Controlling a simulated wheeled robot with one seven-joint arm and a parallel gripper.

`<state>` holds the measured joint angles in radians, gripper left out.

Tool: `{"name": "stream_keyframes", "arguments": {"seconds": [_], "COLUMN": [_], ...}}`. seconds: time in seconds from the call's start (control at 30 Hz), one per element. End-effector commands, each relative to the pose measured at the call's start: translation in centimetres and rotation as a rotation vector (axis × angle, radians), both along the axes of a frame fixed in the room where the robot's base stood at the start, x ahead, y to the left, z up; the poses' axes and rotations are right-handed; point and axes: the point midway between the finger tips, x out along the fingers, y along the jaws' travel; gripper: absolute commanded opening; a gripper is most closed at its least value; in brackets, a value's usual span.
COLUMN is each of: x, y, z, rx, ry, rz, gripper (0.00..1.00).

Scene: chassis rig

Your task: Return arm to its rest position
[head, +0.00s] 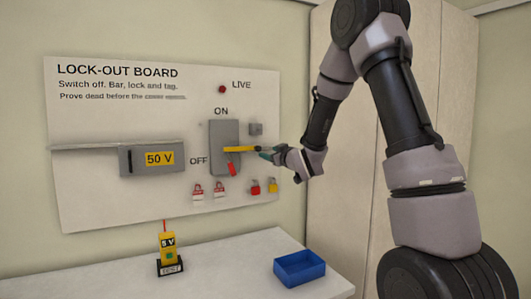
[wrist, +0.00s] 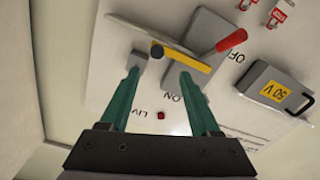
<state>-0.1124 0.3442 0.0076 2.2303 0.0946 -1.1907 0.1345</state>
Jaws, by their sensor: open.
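My gripper (head: 268,154) is in front of the lock-out board (head: 100,190), at the right end of the yellow bar (head: 240,149). In the wrist view its green fingers (wrist: 158,73) are spread apart, with nothing clearly held between them. The yellow bar (wrist: 185,59) lies just beyond the fingertips, across the grey switch box (wrist: 212,30). The switch lever's red handle (wrist: 232,40) points away from the ON label; it hangs downward in the head view (head: 231,168). I cannot tell whether a finger touches the bar.
Red-and-white tags (head: 198,192) and red and yellow padlocks (head: 272,185) hang low on the board. A grey 50 V box (head: 152,172) is at left. A yellow meter (head: 167,247) and blue tray (head: 299,268) are on the bench (head: 230,262). A small grey block (wrist: 140,65) is near my fingers.

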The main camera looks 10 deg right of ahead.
Motion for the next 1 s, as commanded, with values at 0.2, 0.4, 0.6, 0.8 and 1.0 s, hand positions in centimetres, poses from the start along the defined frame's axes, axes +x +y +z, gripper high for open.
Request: {"name": "stream_keyframes", "arguments": {"seconds": [0.2,0.4,0.6,0.8,1.0], "x": [-0.6,-0.6,-2.1,-8.2,-17.3], "y": [-0.1,-0.2,-2.6,-7.1,-9.8], "z": [0.0,0.1,2.5,5.6,6.5], "rx": [0.0,0.001,0.044,0.157,0.298], "ry": [-0.001,0.001,0.092,0.321,0.574], "rz": [0.0,-0.002,-0.081,-0.237,-0.363], "gripper": [0.63,0.63,0.63,0.63,0.63]}}
